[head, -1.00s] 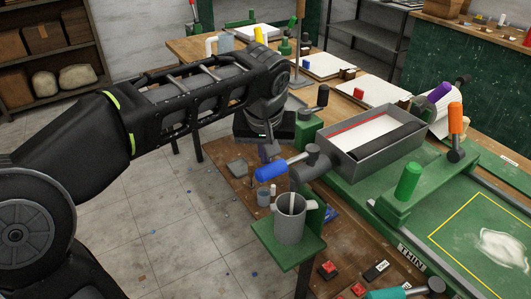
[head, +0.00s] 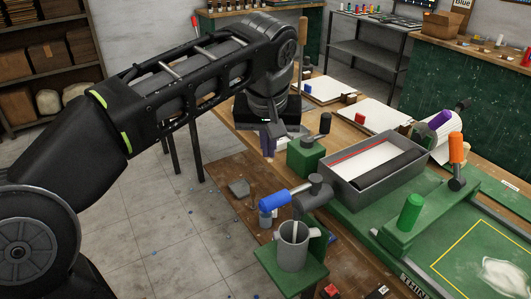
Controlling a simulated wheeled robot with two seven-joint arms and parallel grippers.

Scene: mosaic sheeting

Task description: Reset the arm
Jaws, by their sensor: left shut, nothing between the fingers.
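My left arm reaches in from the left, and its wrist hangs over the back end of the bench. My left gripper (head: 268,153) points down, shut and empty, left of a green block with a dark knob (head: 306,154). The fingers are small and dark in this view. They appear apart from the blue-handled valve (head: 262,199) in front of them. My right gripper is not in view.
A grey metal tray (head: 375,184) with a white sheet and dark roller sits right of the gripper. A grey cup (head: 293,246) stands on a green bracket in front. Green and orange handles (head: 410,212) rise at the right. Open floor lies left of the bench.

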